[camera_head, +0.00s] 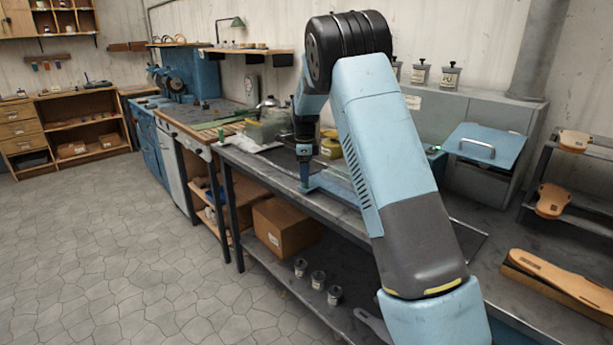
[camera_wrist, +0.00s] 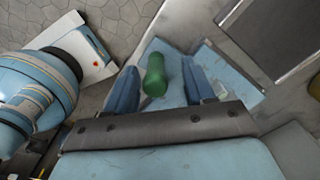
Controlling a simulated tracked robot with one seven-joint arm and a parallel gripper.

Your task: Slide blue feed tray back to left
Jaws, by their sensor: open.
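The blue feed tray (camera_head: 335,186) lies on the grey workbench, partly hidden behind my arm in the head view. A green cylinder (camera_wrist: 155,75), like a grip, stands between the two blue fingers of my gripper (camera_wrist: 160,88). The fingers are open, one on each side of it, with visible gaps. In the head view my gripper (camera_head: 305,180) points down at the left end of the tray. The green cylinder cannot be made out there.
A blue panel with a metal handle (camera_head: 487,145) is at the right. Sandal soles (camera_head: 560,280) lie on the right bench. A clear container with green contents (camera_head: 265,128) stands left of my gripper. A cardboard box (camera_head: 287,226) and grey pots (camera_head: 318,280) sit on the lower shelf.

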